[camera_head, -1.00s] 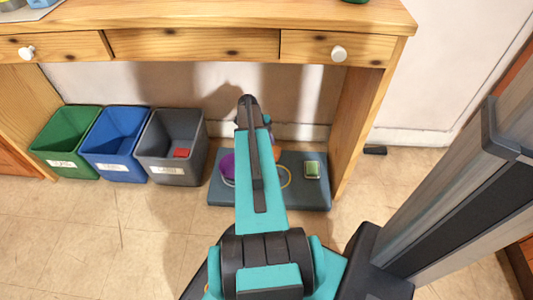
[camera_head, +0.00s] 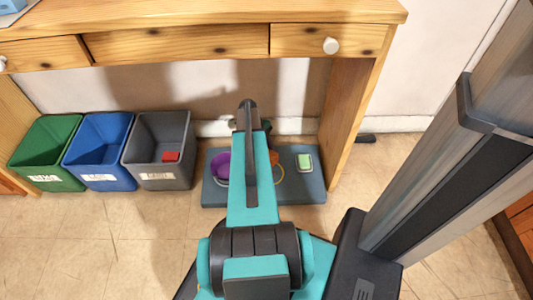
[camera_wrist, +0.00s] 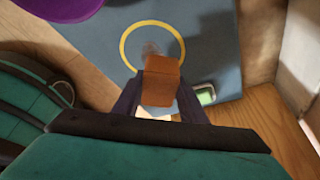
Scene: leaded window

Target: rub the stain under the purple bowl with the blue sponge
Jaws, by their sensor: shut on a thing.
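A purple bowl (camera_head: 222,166) is at the left part of a blue-grey mat (camera_head: 312,190) on the floor under the desk. Its edge shows at the top left of the wrist view (camera_wrist: 62,8). In the wrist view, a yellow ring (camera_wrist: 124,48) on the mat surrounds a small grey-brown stain (camera_wrist: 150,49). My gripper (camera_wrist: 160,92) is shut on an orange-brown block (camera_wrist: 161,82), held over the mat near the ring's near edge. I cannot tell whether the block touches the mat. I see no blue sponge; the mat beneath the bowl is hidden.
A green block in a pale holder (camera_head: 305,162) lies at the mat's right. Green (camera_head: 45,152), blue (camera_head: 98,150) and grey (camera_head: 160,130) bins stand left; the grey one holds a red block (camera_head: 171,156). The desk's side panel (camera_head: 350,120) bounds the right.

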